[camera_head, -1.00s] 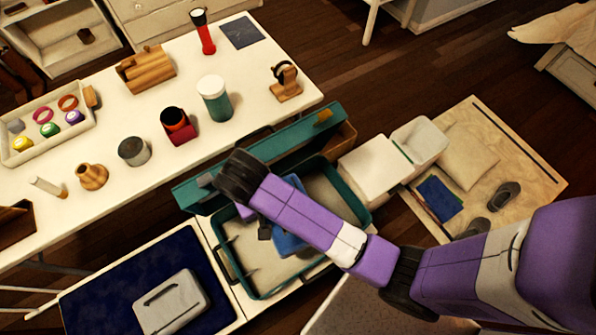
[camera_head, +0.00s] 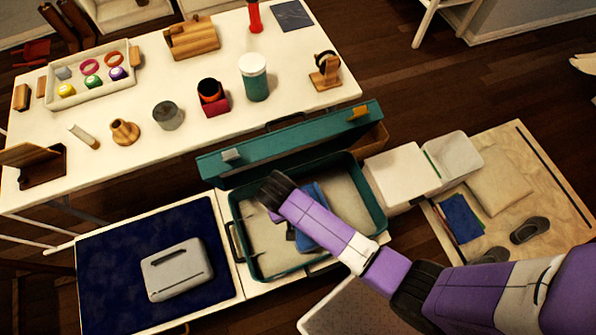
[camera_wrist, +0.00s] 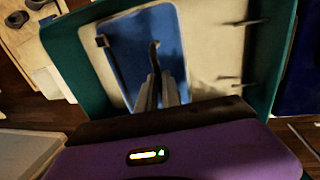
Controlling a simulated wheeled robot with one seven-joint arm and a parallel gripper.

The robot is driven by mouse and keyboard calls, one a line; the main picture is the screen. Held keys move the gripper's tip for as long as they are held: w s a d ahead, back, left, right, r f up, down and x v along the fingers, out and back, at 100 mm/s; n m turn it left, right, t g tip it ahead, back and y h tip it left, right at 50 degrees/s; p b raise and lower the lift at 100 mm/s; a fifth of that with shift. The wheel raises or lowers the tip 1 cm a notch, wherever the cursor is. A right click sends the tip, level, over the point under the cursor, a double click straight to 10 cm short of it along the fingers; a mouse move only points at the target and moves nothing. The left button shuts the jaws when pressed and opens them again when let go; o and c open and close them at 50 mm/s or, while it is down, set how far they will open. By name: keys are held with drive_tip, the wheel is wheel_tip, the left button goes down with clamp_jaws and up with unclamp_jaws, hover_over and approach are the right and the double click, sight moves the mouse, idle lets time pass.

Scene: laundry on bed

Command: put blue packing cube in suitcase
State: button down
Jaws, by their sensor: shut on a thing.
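The open teal suitcase (camera_head: 377,205) lies with its lid (camera_head: 290,142) raised on the table side. Its beige inside shows around my arm. The blue packing cube (camera_head: 316,192) is within the suitcase's outline, partly hidden under my purple arm. In the wrist view the cube (camera_wrist: 132,45) lies flat-looking over the beige inside, within the teal rim (camera_wrist: 75,55). My gripper (camera_wrist: 160,85) is shut on the cube at its near part. I cannot tell whether the cube touches the suitcase bottom.
A white table (camera_head: 215,140) with a tray, cups and a bottle stands behind the lid. A dark blue mat (camera_head: 110,255) with a grey case (camera_head: 177,268) lies left of the suitcase. White bins (camera_head: 402,170) and a wooden board (camera_head: 560,205) with shoes are at right.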

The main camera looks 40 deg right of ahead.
drive_tip(key=shift+f+b, duration=0.3)
drive_tip(key=shift+f, duration=2.45)
drive_tip(key=c, duration=1.5)
unclamp_jaws()
drive_tip(key=shift+c, duration=0.2)
wheel_tip(320, 180, up, 12)
drive_tip(key=a, duration=0.2)
drive_tip(key=shift+w+a+p, duration=0.15)
drive_tip(key=shift+w+p, duration=0.25)
drive_tip(key=shift+p, duration=0.05)
drive_tip(key=shift+f, duration=0.1)
